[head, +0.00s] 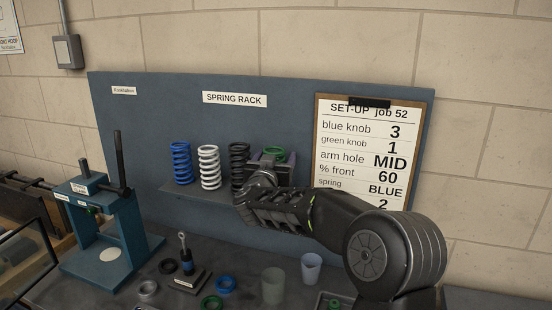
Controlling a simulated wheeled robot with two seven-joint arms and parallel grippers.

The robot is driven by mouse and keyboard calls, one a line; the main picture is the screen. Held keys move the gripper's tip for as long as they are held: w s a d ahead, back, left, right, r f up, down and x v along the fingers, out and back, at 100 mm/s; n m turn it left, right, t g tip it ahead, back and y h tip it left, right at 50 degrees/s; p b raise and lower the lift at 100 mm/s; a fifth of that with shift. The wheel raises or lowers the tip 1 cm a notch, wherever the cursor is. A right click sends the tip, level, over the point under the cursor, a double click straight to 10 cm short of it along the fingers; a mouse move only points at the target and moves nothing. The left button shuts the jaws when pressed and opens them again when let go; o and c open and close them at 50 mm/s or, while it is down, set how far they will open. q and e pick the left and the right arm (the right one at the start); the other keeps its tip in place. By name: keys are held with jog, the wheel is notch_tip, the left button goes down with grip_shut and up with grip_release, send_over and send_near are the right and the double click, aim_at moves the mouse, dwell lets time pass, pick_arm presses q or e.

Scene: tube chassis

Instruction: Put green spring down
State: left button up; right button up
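The green spring (275,152) shows only as a green coil top at the right end of the rack shelf (200,194). The rest of it is hidden behind my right gripper (267,161). The gripper is right at the spring, its arm coming in from the right. I cannot tell whether its fingers are closed around the spring, or whether the spring touches the shelf. Blue (181,163), white (209,167) and black (239,165) springs stand upright in a row to the left. My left gripper is not in view.
A clipboard (330,150) hangs on the blue back panel (150,100) behind my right arm. Below, the bench holds a blue press (110,250), a damper part (186,262), loose rings (226,284) and two cups (311,268). Open air lies before the shelf's left part.

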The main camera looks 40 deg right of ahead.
jog(key=shift+r, duration=0.2)
jog(key=b+v, duration=0.2)
jog(key=v, duration=1)
jog(key=shift+b, duration=0.3)
jog(key=shift+f, duration=0.1)
